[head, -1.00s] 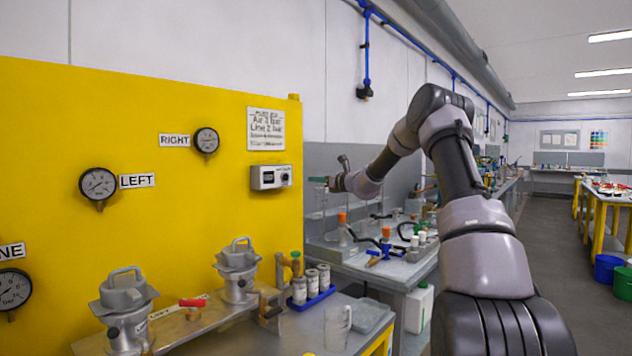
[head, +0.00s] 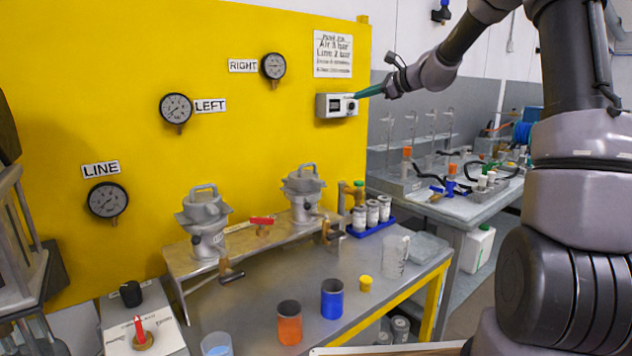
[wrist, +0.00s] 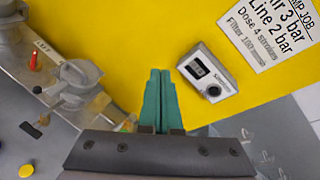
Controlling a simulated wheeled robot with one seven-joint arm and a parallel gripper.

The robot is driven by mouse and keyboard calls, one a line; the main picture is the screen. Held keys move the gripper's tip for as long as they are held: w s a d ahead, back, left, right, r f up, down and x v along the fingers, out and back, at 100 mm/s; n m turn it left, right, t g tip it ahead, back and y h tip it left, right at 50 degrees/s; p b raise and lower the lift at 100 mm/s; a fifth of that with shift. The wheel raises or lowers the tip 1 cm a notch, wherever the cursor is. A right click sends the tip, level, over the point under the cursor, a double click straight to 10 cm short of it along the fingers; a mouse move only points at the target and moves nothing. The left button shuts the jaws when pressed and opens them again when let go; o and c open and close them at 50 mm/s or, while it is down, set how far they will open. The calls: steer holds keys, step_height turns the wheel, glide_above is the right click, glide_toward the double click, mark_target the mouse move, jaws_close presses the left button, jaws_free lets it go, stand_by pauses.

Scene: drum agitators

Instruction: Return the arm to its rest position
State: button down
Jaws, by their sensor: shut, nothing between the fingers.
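My gripper (head: 368,91) has green fingers and is raised at the right end of the yellow panel (head: 120,60). In the head view its tips appear beside the small grey box (head: 330,106) with a display; I cannot tell whether they touch it. In the wrist view the green fingers (wrist: 157,100) lie together, shut and empty, with the grey box (wrist: 207,72) to their right and a gap in the picture between them. My arm reaches in from the right side of the head view.
Two grey lidded vessels (head: 203,225) (head: 303,190) stand on a metal shelf (head: 185,262). An orange cup (head: 289,325), a blue cup (head: 332,300) and a clear jug (head: 395,257) stand on the bench. Gauges hang on the panel.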

steer(key=s+r+n+g+h, duration=0.1)
steer(key=s+n+g+h, duration=0.55)
steer(key=s, duration=1.75)
steer(key=s+d+f+n+t+h, duration=0.1)
steer(key=s+d+n, duration=0.3)
steer(key=s, duration=0.5)
steer(key=s+d+f+n+t+h, duration=0.1)
steer(key=s+d+f+n+t, duration=0.2)
steer(key=s, duration=0.7)
steer(key=shift+d+f+n, duration=0.3)
steer(key=shift+d+n, duration=0.1)
steer(key=shift+n, duration=0.65)
steer(key=shift+a, duration=0.1)
